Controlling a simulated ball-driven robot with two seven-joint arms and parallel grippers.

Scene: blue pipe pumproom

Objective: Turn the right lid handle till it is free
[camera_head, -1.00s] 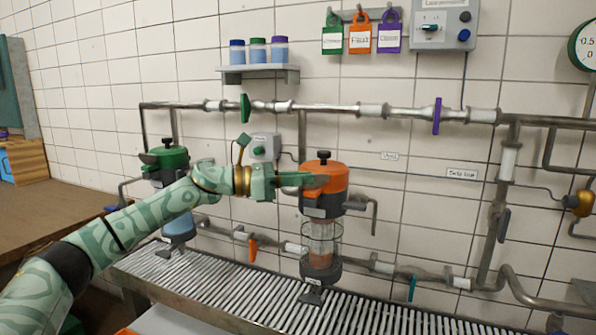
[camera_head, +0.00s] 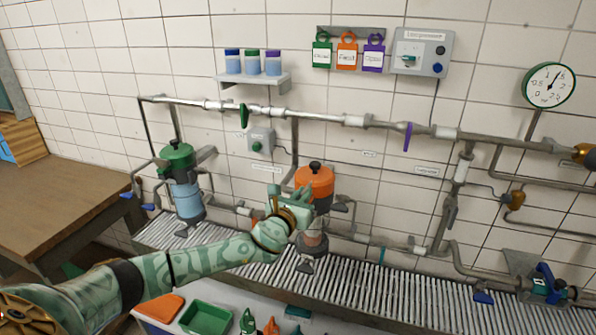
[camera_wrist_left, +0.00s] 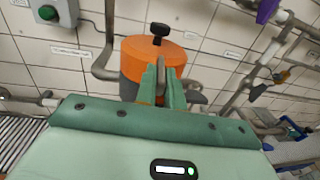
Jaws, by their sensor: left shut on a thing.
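The right filter housing has an orange lid (camera_head: 319,178) with a black knob (camera_head: 315,166) on top. In the left wrist view, the orange lid (camera_wrist_left: 132,62) and its knob (camera_wrist_left: 158,33) stand just beyond my fingers. My left gripper (camera_head: 307,193) is at the front of the lid, coming from the lower left. In the wrist view its green fingers (camera_wrist_left: 161,84) are shut on a grey handle (camera_wrist_left: 160,67) at the lid's side. The fingers hide most of the handle and part of the housing below the lid. My right gripper is not in view.
The left housing has a green lid (camera_head: 177,157). A pipe with green (camera_head: 244,116) and purple (camera_head: 407,136) valve levers runs behind, above the lids. A slatted grating (camera_head: 390,291) lies below. Green (camera_head: 206,316) and orange (camera_head: 166,307) trays sit at the front.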

